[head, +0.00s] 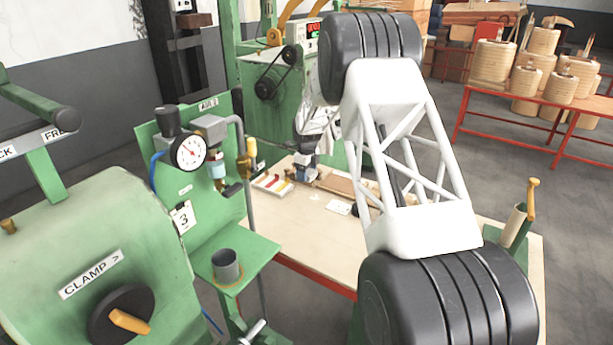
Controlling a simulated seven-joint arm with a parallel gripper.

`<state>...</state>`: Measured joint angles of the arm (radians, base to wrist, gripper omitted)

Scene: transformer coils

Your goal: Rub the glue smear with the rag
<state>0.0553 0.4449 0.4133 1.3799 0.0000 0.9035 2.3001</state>
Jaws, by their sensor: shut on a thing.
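My gripper (306,174) is small and far off, low over the pale tabletop (300,232) beyond my white lattice arm link. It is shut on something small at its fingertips. I cannot make out whether this is the rag. I cannot pick out the glue smear; my arm hides part of the table.
A tray with coloured sticks (272,183) lies just left of my gripper, and a white card (339,207) lies to its right. A green machine with a gauge (188,152) stands at left. Wound coils (492,61) stand on a red-framed bench at back right.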

